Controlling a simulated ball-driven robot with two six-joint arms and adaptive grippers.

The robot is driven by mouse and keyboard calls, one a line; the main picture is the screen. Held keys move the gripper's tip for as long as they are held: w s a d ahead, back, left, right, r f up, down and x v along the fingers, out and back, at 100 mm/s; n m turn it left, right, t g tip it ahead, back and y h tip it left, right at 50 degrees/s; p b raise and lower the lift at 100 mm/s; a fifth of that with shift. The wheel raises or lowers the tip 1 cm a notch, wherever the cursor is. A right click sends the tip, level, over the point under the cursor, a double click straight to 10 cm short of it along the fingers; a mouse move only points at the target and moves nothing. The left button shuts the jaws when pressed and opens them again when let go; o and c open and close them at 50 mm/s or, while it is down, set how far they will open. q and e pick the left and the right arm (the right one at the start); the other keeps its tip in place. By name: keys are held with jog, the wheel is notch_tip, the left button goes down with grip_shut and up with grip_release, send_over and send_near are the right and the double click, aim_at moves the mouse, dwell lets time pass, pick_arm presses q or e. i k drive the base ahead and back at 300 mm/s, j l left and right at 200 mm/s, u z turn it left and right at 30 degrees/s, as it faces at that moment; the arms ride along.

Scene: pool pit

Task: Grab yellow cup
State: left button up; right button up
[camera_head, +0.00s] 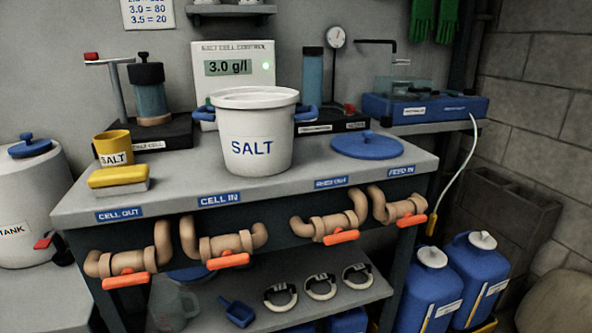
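The yellow cup (114,147) stands upright on the left part of the workbench. It has a white label reading SALT. A yellow and white sponge-like block (118,177) lies just in front of it, near the bench's front edge, and may hide the cup's lower edge. Neither of my grippers shows in the head view.
A white SALT bucket (255,135) with blue handles stands right of the cup. A dark-based device (150,100) sits behind the cup. A blue lid (367,145) lies at the right. Pipes with orange handles (228,260) stick out below the bench's front edge (270,190).

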aim_at(113, 149)
jog(key=u, duration=0.75)
